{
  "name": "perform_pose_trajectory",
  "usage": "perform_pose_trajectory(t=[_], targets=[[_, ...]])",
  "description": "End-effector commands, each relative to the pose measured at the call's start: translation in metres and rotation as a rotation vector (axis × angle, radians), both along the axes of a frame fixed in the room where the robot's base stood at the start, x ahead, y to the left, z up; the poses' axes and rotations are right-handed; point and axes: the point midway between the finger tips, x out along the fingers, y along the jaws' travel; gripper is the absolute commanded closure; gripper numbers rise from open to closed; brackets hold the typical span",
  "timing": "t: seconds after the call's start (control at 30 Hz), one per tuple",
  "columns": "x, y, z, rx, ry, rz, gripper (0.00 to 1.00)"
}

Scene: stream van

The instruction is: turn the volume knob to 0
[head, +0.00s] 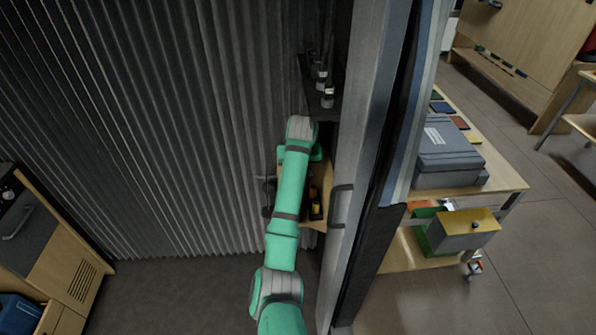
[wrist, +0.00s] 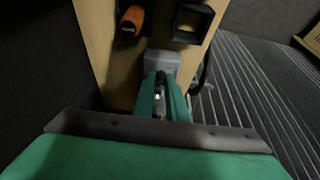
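I cannot make out the volume knob or its setting for certain. In the wrist view, my gripper (wrist: 161,82) has its two green fingers a little apart, with their tips at a small grey block (wrist: 162,61) on a wooden panel (wrist: 98,30). A dark, narrow shape with a pale spot shows between the fingers. I cannot tell whether it is gripped.
In the wrist view, an orange item (wrist: 133,18) sits in a black holder, beside another black square holder (wrist: 190,23). In the head view, a grey door post (head: 352,150) with a dark handle (head: 338,205) stands close right of my arm. A pleated curtain (head: 170,120) hangs left.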

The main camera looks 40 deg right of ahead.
Motion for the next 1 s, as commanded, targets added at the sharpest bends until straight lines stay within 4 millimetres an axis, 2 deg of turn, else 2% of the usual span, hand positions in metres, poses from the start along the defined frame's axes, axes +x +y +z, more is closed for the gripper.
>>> perform_pose_trajectory(t=[0.03, 0.07, 0.1, 0.53, 1.0], targets=[[0.0003, -0.0001, 0.0007, -0.001, -0.001, 0.000, 0.78], [0.0002, 0.0000, 0.0005, -0.001, -0.001, 0.000, 0.71], [0.0002, 0.0000, 0.0005, -0.001, -0.001, 0.000, 0.68], [0.0011, 0.0016, 0.0002, 0.000, 0.000, -0.053, 0.68], [0.0042, 0.0045, 0.0001, 0.001, 0.000, -0.512, 0.68]])
